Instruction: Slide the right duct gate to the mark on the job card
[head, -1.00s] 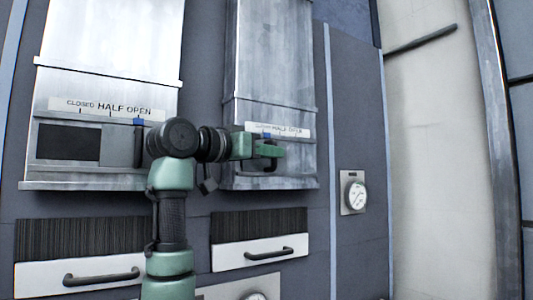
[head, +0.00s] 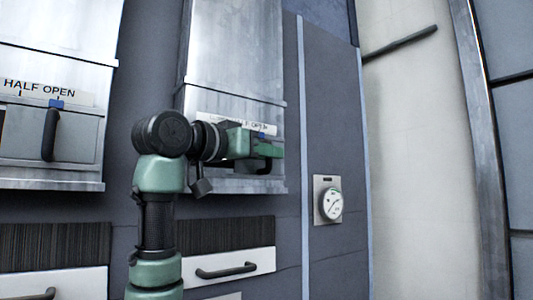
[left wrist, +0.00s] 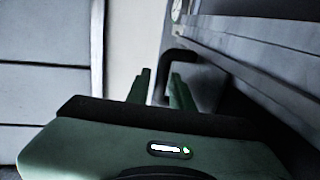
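The right duct (head: 235,60) is a tall grey metal chute in the head view. Its label strip (head: 255,127) is partly covered by my left arm; the end of "OPEN" shows. My left gripper (head: 267,150) is in front of the right gate, near the duct's right edge, and hides most of it. In the left wrist view a black bent handle (left wrist: 180,54) shows at my left fingertips (left wrist: 160,78). The fingers are apart, with one leg of the handle seen between them; contact is not clear. My right gripper and the job card are not in view.
A drawer handle (head: 227,270) is below the right duct. A round gauge (head: 331,203) is on the panel to the right.

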